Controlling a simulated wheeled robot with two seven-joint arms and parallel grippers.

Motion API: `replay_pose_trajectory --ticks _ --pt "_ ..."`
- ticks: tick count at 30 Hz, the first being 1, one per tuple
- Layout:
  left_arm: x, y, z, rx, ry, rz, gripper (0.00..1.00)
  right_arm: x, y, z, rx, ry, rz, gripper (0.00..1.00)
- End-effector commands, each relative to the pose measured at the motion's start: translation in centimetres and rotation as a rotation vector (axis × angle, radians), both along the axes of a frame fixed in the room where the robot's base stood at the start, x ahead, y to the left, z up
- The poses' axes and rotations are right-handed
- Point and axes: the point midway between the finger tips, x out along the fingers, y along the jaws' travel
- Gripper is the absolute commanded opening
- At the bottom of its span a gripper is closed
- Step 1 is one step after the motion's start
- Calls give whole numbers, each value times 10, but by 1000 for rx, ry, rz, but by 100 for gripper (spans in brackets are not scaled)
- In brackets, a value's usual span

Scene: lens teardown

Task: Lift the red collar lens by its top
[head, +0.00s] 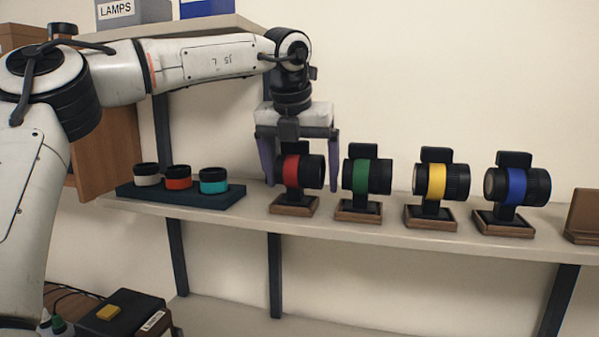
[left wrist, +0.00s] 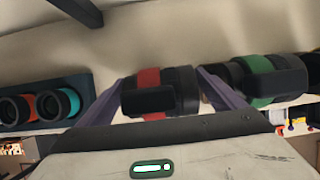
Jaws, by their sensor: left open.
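The red collar lens (head: 291,171) lies on its side on a small wooden stand (head: 294,205) at the left end of a row of lenses on the shelf. It is black with a red band, and a black block sits on its top. My left gripper (head: 302,184) points down over it, with one finger on each side of the lens. The left wrist view shows the red collar lens (left wrist: 150,79) between the two spread fingers (left wrist: 160,92). The gripper is open. I cannot tell whether a finger touches the lens. My right gripper is not in view.
Green (head: 361,176), yellow (head: 437,181) and blue (head: 517,185) collar lenses stand on stands to the right; the green one is close to my right-hand finger. A dark tray (head: 150,192) with white, orange and teal rings is to the left. An upper shelf (head: 190,27) holds boxes.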

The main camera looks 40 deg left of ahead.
Motion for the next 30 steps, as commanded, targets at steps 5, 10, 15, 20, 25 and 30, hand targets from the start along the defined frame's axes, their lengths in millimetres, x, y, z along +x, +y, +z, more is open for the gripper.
replay_pose_trajectory --ticks 5,10,15,20,25,30 --pt "5 3 -12 -1 -2 1 89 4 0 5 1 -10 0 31" --pt "5 3 -12 0 -2 1 89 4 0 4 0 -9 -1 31" --pt "5 3 -12 1 -2 1 65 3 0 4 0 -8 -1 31" --pt "5 3 -12 1 -2 1 38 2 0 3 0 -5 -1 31" --pt "5 3 -10 1 -5 1 31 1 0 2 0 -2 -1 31" --pt "4 2 -9 2 -6 1 31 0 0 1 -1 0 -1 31"
